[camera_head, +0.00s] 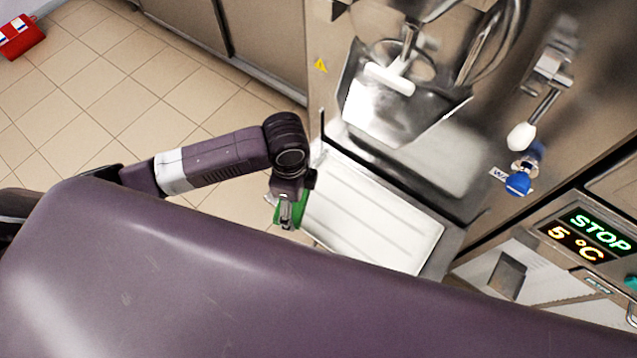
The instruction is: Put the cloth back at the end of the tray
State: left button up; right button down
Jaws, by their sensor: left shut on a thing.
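A green cloth (277,214) shows at my left gripper (287,222), which is shut on it. The gripper points down at the left end of the white tray (374,212), close to its edge. The fingers hide part of the cloth, and I cannot tell whether the cloth touches the tray. The tray is ribbed, looks bare, and sits in front of the steel machine. My right gripper is not in view.
A steel chute (395,110) hangs above the tray's back. A white-tipped lever (522,136) and a blue tap (518,184) are to the right, above a STOP display (598,231). Tiled floor (120,95) lies open at left, with a red box (18,37).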

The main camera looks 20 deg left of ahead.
pick_arm(q)
jog(key=w+d, duration=0.3)
jog(key=w, duration=0.5)
jog(key=shift+w+d+f, duration=0.1)
jog(key=shift+w+f, duration=0.05)
jog(key=shift+f, duration=1.05)
jog(key=shift+w+a+f, duration=0.1)
jog(key=shift+w+f, duration=0.1)
jog(key=shift+f, duration=0.95)
jog(key=shift+w+d+f, duration=0.1)
jog(key=shift+w+f, duration=0.05)
jog(key=shift+f, duration=1.05)
jog(key=shift+f, duration=0.1)
jog(key=shift+f, duration=0.25)
jog(key=o, duration=1.1)
notch_tip(320, 180, up, 8)
jog(key=shift+r, duration=0.15)
